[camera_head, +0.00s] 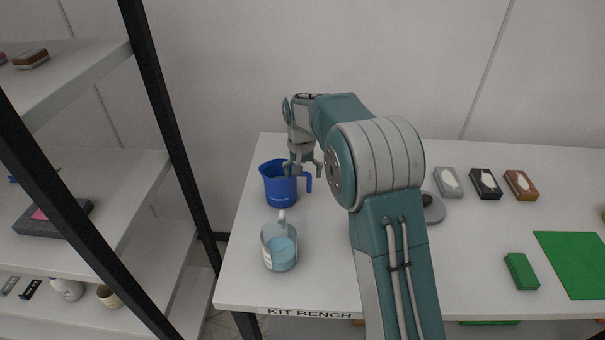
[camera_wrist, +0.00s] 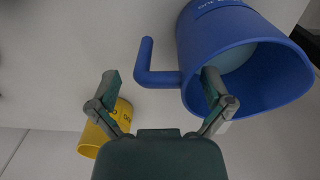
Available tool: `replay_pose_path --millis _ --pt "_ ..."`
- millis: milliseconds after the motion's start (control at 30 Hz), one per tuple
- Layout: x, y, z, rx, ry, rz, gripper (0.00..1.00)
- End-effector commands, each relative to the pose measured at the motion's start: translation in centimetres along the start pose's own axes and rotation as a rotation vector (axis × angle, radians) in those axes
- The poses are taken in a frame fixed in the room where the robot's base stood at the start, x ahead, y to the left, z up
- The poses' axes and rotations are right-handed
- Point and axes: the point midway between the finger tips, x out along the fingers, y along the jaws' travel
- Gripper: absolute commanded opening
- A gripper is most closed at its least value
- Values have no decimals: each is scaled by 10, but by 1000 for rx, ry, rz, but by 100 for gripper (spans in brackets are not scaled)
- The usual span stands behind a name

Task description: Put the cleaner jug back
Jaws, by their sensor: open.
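A blue jug (camera_head: 279,186) stands upright at the back left of the bench. A clear jug (camera_head: 279,245) holding pale blue liquid stands in front of it. Which one is the cleaner jug I cannot tell. My gripper (camera_head: 303,171) is open, pointing down beside the blue jug at its handle side. In the wrist view, the blue jug (camera_wrist: 240,72) fills the upper right. Its handle shows between the spread fingers of my gripper (camera_wrist: 160,78), and the right finger overlaps the jug's rim. Whether anything touches is unclear. Nothing is held.
A yellow jug (camera_wrist: 103,128) shows beyond the left finger in the wrist view; my arm hides it in the head view. The kit bench (camera_head: 245,277) carries several small boxes, a green block (camera_head: 521,271) and a green mat (camera_head: 577,262) on the right. A shelf rack (camera_head: 160,235) stands left.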

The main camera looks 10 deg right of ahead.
Motion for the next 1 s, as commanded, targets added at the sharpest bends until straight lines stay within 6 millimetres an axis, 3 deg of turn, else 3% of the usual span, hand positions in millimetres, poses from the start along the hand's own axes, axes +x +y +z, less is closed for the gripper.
replay_pose_path --millis 167,600,1000 --pt "-18 0 -1 0 4 -1 100" --pt "-104 0 0 0 3 -1 100" --pt "-128 3 4 -2 8 -3 100"
